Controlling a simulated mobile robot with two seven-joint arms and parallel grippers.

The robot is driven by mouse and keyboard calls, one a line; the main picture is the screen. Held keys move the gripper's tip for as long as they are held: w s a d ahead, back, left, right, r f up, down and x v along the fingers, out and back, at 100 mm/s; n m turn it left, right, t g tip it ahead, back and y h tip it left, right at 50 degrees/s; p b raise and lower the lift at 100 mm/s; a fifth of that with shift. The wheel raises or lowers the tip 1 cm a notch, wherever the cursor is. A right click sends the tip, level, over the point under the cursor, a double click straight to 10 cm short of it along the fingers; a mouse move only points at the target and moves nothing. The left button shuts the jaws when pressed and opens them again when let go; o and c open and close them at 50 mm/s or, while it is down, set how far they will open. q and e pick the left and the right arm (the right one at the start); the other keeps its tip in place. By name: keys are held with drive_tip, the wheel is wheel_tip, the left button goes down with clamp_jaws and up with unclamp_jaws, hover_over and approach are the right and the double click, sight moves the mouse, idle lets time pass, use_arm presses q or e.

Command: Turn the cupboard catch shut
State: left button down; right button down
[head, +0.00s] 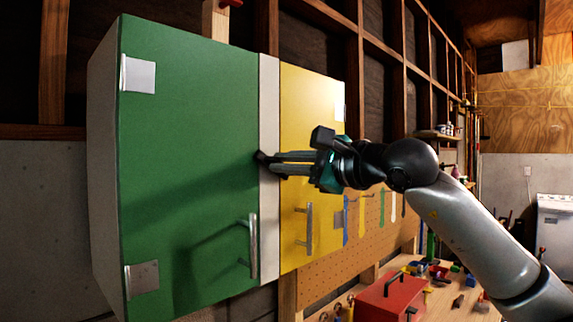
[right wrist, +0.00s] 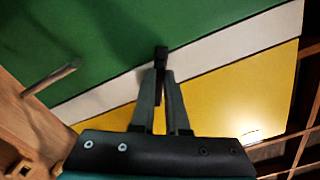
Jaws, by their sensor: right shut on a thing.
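The cupboard has a green door (head: 185,150) and a yellow door (head: 300,110), with a white upright strip (head: 268,225) between them. Both doors look closed. The black catch (right wrist: 160,54) sits at the border of the white strip and the green door. My right gripper (head: 270,164) reaches in from the right across the yellow door and is shut on the catch. In the right wrist view its fingers (right wrist: 160,78) close around the dark catch bar. The fingers hide part of the catch, so its exact angle is hard to tell. My left gripper is out of view.
The green door's bar handle (head: 253,245) and the yellow door's handle (head: 308,228) stick out below my gripper. A red toolbox (head: 385,300) and small tools lie on the bench below. A pegboard (head: 370,235) with hanging tools is at the right.

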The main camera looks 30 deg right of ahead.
drive_tip(key=n, duration=0.5)
drive_tip(key=shift+a+f+n+b, duration=0.1)
drive_tip(key=shift+f+n+b, duration=0.2)
drive_tip(key=shift+f+n, duration=0.1)
idle(0.3)
drive_tip(key=c, duration=0.9)
unclamp_jaws()
drive_tip(key=shift+s, duration=0.15)
drive_tip(key=shift+b+v, duration=3.65)
drive_tip(key=shift+v, duration=3.9)
